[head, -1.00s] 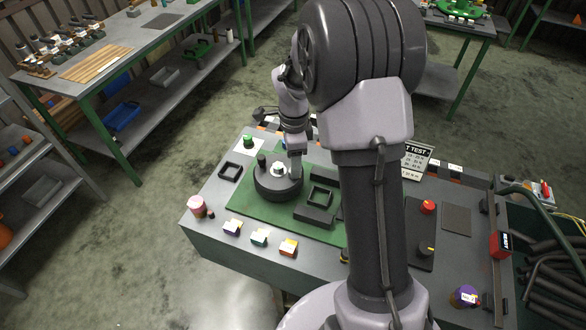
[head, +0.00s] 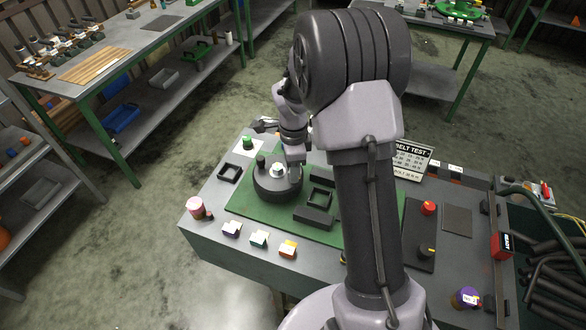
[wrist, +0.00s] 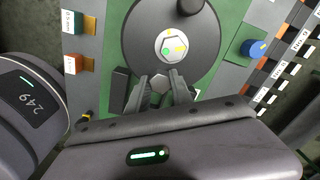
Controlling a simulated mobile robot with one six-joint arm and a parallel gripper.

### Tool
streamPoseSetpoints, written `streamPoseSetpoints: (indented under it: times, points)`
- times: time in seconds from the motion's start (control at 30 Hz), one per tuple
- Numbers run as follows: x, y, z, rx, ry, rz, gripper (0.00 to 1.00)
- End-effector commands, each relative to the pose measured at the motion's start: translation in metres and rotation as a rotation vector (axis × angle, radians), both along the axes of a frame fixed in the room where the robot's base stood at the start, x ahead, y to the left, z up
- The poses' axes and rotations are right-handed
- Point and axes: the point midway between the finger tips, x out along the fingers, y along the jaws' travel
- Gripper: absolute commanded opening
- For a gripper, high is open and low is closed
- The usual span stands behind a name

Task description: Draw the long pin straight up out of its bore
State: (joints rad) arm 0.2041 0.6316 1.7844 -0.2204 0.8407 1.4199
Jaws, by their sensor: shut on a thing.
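A dark round disc (head: 268,187) lies on the green mat (head: 237,205), with a pale hexagonal hub at its middle and a dark upright knob (head: 261,160) near its far left edge. In the wrist view the disc (wrist: 143,35) fills the upper middle, and the hub (wrist: 171,46) is just beyond my fingertips. My gripper (wrist: 161,84) is shut on a grey hex-shaped head (wrist: 160,84), seemingly the long pin's, over the disc's near rim. The pin's shaft and its bore are hidden, so I cannot tell how far it is out. In the head view my gripper (head: 295,172) is at the disc's right side.
Dark square frames (head: 319,197) and a block (head: 313,217) stand right of the disc. Small coloured blocks (head: 259,239) line the near edge, with a pink-topped jar (head: 196,206) at the left. A red button (head: 429,207) sits at the right, beyond my arm.

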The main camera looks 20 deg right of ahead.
Motion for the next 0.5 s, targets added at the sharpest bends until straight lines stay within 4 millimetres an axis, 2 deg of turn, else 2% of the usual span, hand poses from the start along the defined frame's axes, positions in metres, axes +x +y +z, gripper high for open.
streamPoseSetpoints:
  times: [0.5]
  points:
    - [0.001, 0.000, 0.030, -0.001, -0.002, 0.000, 0.00]
